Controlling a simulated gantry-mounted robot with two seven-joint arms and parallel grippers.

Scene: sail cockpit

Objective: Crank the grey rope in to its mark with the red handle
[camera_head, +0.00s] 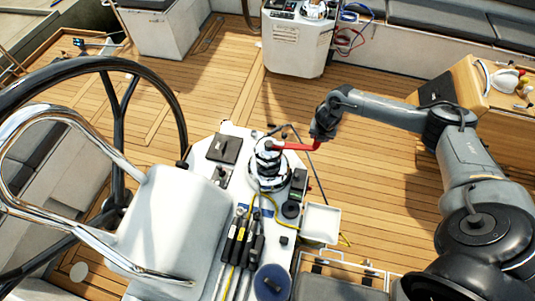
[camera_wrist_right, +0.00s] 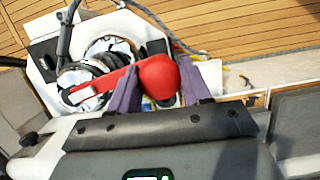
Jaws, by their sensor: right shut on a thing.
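The red handle (camera_head: 295,147) sits on top of the chrome winch (camera_head: 267,170) on the white console and points right. My right gripper (camera_head: 318,140) is at its outer end. In the right wrist view its purple fingers stand on both sides of the red knob (camera_wrist_right: 158,78), shut on it. The handle's arm runs left from the knob across the winch (camera_wrist_right: 85,82). A grey rope (camera_head: 313,165) runs slanting beside the winch and also shows at the top of the right wrist view (camera_wrist_right: 155,20). I cannot make out its mark. My left gripper is not in view.
A large black steering wheel (camera_head: 180,105) and chrome rail (camera_head: 60,110) stand left. Rope clutches (camera_head: 238,240), a yellow rope (camera_head: 345,240), a white tray (camera_head: 321,223) and a blue-topped round drum (camera_head: 270,283) lie nearer. The wooden deck (camera_head: 390,190) right of the console is clear.

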